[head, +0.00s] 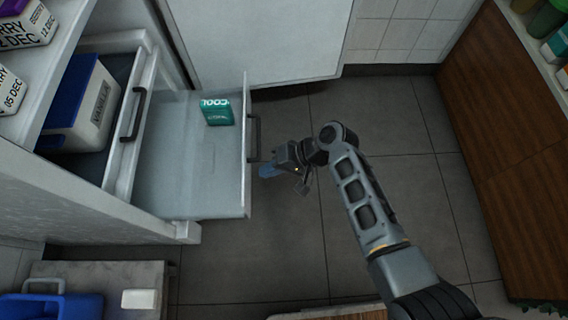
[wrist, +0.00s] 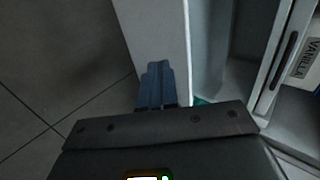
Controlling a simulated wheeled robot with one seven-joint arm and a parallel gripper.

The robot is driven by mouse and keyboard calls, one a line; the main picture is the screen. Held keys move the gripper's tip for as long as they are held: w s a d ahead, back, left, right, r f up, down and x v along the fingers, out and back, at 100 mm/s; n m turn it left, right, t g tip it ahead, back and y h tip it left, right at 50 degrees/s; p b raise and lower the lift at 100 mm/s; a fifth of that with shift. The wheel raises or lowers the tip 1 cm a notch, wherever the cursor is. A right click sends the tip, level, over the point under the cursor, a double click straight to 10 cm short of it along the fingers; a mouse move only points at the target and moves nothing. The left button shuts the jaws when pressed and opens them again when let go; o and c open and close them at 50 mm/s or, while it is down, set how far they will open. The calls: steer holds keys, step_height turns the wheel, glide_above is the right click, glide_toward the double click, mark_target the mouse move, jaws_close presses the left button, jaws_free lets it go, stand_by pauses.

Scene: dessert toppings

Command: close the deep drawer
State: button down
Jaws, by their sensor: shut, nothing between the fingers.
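The deep drawer (head: 185,190) is pulled well out of the white cabinet. Its front panel (head: 246,190) carries a dark vertical handle (head: 254,138). A teal box (head: 217,112) stands inside the drawer near the front. My gripper (head: 266,171) is shut and empty, just to the right of the drawer front and a little below the handle. In the wrist view my blue fingers (wrist: 156,85) are together, against or very close to the outer face of the drawer front (wrist: 158,35). Contact cannot be told for sure.
Above the deep drawer, a shallower drawer (head: 125,130) holds a blue-lidded vanilla tub (head: 95,105). A white door or panel (head: 260,45) stands behind the drawer. A wooden counter (head: 500,130) is at the right. The tiled floor (head: 390,115) between is clear.

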mark_target(245, 174)
steer(key=shift+a+r+b, duration=0.15)
steer(key=shift+a+b, duration=0.15)
steer(key=shift+a, duration=1.4)
steer(key=shift+a, duration=0.15)
